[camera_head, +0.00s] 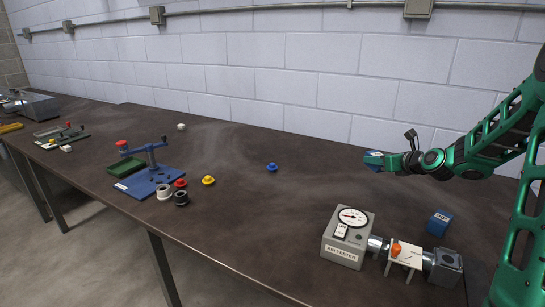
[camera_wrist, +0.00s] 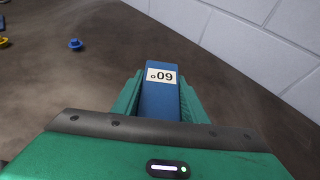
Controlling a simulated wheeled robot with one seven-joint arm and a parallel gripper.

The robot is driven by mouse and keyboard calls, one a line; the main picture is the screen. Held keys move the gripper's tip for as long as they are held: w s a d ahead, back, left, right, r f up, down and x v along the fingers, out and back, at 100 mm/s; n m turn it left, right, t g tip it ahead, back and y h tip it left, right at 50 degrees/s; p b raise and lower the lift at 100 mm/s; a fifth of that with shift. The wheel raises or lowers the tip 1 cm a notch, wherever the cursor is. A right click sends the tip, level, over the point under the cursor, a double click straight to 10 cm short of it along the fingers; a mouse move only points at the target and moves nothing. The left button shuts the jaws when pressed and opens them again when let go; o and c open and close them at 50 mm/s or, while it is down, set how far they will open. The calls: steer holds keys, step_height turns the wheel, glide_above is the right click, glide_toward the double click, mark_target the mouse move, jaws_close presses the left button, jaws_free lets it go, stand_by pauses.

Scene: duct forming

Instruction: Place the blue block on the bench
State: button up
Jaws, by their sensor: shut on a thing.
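My gripper (camera_head: 376,160) is shut on a blue block and holds it above the right part of the dark bench (camera_head: 290,215), in front of the wall. In the wrist view the blue block (camera_wrist: 160,98) is between the green fingers of my gripper (camera_wrist: 160,95), with a white label with dark digits facing the camera. In the head view only a small blue part of it shows at the gripper tip. A second blue block (camera_head: 439,222) with a pale label rests on the bench at the right.
A grey air tester (camera_head: 343,250) with a dial stands at the front right, joined to a fitting with an orange knob (camera_head: 396,249). A blue hand press (camera_head: 150,180), several caps and a green tray (camera_head: 125,165) are at left. The bench's middle is mostly clear around a blue cap (camera_head: 271,167).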

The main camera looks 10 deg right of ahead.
glide_above(378, 180)
step_height(378, 180, down, 7)
steer(key=shift+f, duration=2)
steer(key=shift+f, duration=0.1)
steer(key=o, duration=1.3)
steer(key=v, duration=1.2)
